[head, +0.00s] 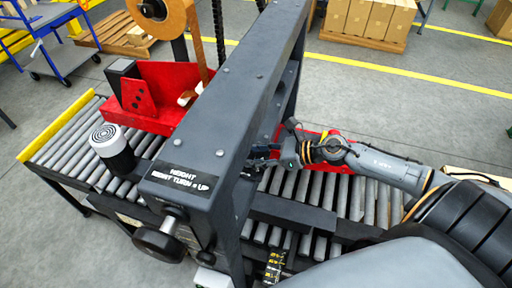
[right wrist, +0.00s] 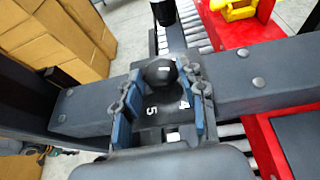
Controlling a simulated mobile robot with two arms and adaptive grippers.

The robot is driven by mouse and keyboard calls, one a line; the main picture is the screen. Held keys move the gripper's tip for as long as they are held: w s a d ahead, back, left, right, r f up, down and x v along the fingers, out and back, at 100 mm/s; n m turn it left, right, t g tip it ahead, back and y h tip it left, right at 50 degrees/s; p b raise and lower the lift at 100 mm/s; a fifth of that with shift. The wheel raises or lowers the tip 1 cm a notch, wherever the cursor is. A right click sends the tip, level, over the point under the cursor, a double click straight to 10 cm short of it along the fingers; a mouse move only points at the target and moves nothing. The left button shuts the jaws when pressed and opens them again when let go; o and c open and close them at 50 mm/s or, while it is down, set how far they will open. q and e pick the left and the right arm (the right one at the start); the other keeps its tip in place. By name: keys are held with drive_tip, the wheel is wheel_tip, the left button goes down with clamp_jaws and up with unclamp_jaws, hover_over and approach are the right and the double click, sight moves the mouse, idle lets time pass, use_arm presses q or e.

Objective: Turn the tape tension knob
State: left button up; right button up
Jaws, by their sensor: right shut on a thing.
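A dark round knob (right wrist: 160,72) with a white mark on top sits on a dark grey beam. White numerals, a 5 and what looks like a 4, show beside it. My right gripper (right wrist: 158,100) is shut on the knob, its blue-padded fingers on either side of it. In the head view, my right arm reaches in from the right and the gripper (head: 282,152) is at the far side of the grey machine frame (head: 235,95). The knob is hidden there. My left gripper is not in view.
A tape roll (head: 157,15) and red tape head (head: 150,95) stand behind the frame at left. A crank handle (head: 160,240) sticks out below the height label (head: 183,180). The roller conveyor (head: 70,150) runs beneath. Boxes (head: 370,18) stand on a pallet beyond.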

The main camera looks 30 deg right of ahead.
drive_tip(key=shift+s+a+r+m+t+h+p, duration=0.15)
drive_tip(key=shift+m+t+h+p, duration=0.3)
drive_tip(key=shift+p, duration=0.5)
drive_tip(key=shift+a+r+m+t+h+p, duration=0.15)
drive_tip(key=shift+m+t+h+p, duration=0.1)
drive_tip(key=shift+m+h+p, duration=0.55)
drive_tip(key=shift+s+a+f+m+t+h+p, duration=0.1)
drive_tip(key=shift+a+f+m+t+h+p, duration=0.1)
drive_tip(key=shift+m+t+h+p, duration=0.5)
drive_tip(key=m+h, duration=0.3)
drive_tip(key=shift+s+a+f+t, duration=0.1)
drive_tip(key=shift+a+t, duration=0.15)
drive_tip(key=shift+t, duration=0.05)
drive_tip(key=shift+a+m+h, duration=0.15)
drive_tip(key=shift+m+h, duration=1)
drive_tip(key=shift+h, duration=0.3)
drive_tip(key=o, duration=1.1)
